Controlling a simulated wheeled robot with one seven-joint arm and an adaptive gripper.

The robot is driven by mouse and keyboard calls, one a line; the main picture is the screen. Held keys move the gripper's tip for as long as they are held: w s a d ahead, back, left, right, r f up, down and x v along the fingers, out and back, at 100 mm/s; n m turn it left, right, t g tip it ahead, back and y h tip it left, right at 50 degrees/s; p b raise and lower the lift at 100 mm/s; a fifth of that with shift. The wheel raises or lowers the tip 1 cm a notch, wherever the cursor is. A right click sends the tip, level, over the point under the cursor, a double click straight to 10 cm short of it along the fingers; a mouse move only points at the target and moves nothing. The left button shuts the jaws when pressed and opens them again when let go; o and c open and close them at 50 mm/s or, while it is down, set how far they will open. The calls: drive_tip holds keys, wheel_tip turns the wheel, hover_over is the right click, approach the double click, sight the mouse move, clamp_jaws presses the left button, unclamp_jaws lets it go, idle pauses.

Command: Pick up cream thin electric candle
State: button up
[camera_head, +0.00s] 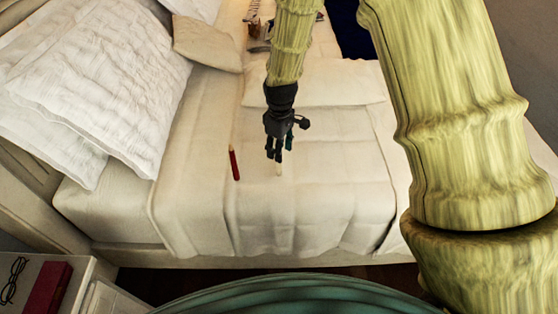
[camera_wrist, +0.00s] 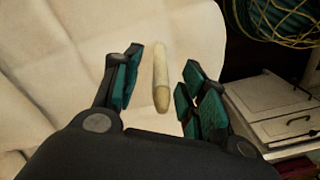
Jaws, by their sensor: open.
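The cream thin electric candle (camera_wrist: 161,78) lies on the bed cover in the wrist view, between the two spread fingers of my gripper (camera_wrist: 158,88). The fingers are apart and neither visibly touches it. In the head view the candle (camera_head: 279,169) shows as a small pale piece just below the fingertips of my gripper (camera_head: 274,157). Its upper part there is hidden by the gripper. I cannot tell the exact height of the fingers above the cover.
A red candle-like stick (camera_head: 234,163) lies on the bed to the left of my gripper. White pillows (camera_head: 110,85) fill the left side. A nightstand (camera_head: 84,268) with glasses (camera_head: 13,280) and a red book (camera_head: 47,288) stands at lower left. The bed's front cover (camera_head: 300,222) is clear.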

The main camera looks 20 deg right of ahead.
drive_tip(key=shift+f+p, duration=0.3)
drive_tip(key=shift+f, duration=1.4)
drive_tip(key=shift+c, duration=0.3)
clamp_jaws()
